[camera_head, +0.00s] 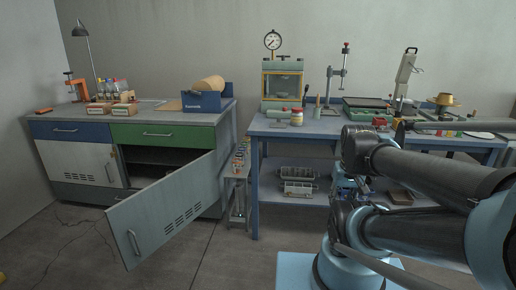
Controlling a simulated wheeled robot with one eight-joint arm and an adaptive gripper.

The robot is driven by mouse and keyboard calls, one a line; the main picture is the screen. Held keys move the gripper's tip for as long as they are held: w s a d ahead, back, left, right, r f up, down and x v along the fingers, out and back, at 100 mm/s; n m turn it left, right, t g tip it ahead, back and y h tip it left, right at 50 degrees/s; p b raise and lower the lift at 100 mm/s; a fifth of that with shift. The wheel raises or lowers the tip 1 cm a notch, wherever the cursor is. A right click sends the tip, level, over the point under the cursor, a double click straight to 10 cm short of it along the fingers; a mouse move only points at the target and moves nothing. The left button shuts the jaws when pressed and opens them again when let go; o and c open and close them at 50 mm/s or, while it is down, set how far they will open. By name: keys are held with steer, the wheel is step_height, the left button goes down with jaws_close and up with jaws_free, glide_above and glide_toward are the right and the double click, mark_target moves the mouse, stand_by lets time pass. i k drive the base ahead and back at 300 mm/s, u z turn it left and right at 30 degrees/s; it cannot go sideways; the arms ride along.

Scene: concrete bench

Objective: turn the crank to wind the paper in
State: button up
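A blue box-shaped device (206,102) with white lettering on its front stands at the right end of the left cabinet's top. A tan paper roll (208,84) sits on it, and a flat tan sheet (170,105) lies to its left. A dark blue upright part (228,90) is at its right end. I cannot make out a crank handle on the device at this size. My arm fills the right side of the view, well apart from the device. I cannot pick out my gripper in this view.
The left cabinet (166,134) has its lower door (165,212) swung open into the floor space. A desk lamp (84,45) and small boxes stand on its left part. A blue workbench (275,127) with a gauge press (282,80) and other tools is on the right. A narrow rack (238,190) stands between them.

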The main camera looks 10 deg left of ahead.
mark_target(214, 82)
steer(key=u, duration=0.55)
steer(key=i, duration=1.05)
steer(key=u, duration=0.2)
steer(key=k, duration=1.1)
steer(key=u, duration=0.4)
steer(key=i, duration=1)
